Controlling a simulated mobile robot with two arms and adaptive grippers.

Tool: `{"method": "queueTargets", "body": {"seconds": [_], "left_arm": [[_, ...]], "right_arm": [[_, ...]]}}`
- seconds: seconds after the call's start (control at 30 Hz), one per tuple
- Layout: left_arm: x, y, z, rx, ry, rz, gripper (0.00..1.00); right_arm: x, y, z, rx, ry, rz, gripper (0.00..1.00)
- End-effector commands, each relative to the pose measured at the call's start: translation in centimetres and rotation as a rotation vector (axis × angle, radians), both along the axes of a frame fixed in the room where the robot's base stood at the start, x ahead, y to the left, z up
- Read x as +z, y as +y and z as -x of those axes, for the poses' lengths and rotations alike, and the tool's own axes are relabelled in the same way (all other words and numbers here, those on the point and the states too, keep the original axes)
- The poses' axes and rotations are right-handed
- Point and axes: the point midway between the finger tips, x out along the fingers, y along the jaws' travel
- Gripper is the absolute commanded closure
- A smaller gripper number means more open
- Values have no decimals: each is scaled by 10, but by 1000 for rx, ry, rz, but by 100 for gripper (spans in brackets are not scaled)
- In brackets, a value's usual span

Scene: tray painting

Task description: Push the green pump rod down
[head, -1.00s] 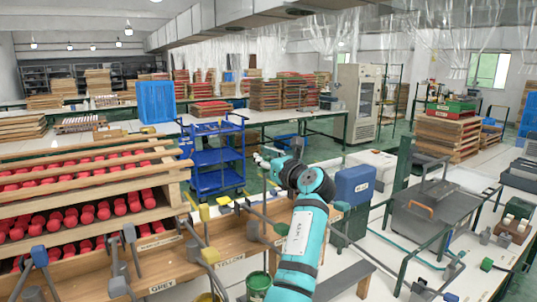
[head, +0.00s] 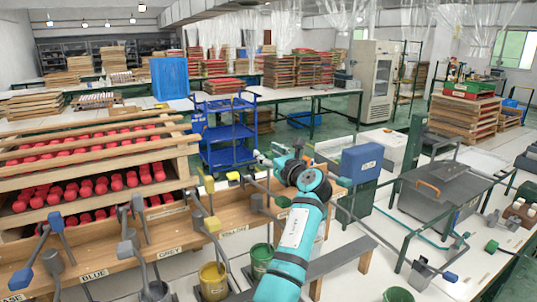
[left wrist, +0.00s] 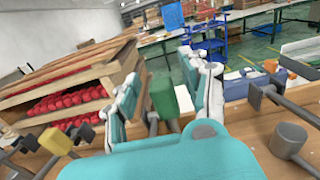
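The green knob (left wrist: 163,97) of the pump rod shows in the left wrist view, with a grey rod running down below it. My left gripper (left wrist: 165,85) is open, with one finger on either side of the green knob. I cannot tell whether either finger touches it. In the head view my left gripper (head: 275,158) is small and partly hidden by my own teal arm, above the wooden pump bench (head: 130,252). My right gripper is not in view.
Yellow (head: 212,224), grey (head: 125,248) and blue (head: 22,278) knobs on rods stand along the bench to the left. Yellow (head: 213,280) and green (head: 261,260) paint pots stand below. A rack of red pieces (head: 90,187) is at left, a blue trolley (head: 228,133) behind.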

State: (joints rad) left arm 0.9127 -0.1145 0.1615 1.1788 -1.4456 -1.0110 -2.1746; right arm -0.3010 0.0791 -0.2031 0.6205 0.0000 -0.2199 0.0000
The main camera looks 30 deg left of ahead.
Motion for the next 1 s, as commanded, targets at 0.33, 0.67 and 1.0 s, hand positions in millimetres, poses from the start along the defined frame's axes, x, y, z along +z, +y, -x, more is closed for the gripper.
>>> {"method": "queueTargets", "body": {"seconds": [0.33, 0.67, 1.0], "left_arm": [[0, -7, 4, -2, -2, 0, 54], [-1, -64, 36, -3, -2, 1, 54], [0, -102, 59, -1, 0, 0, 54]], "right_arm": [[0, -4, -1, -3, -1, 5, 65], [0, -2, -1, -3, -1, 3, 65], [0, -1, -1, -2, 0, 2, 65]]}}
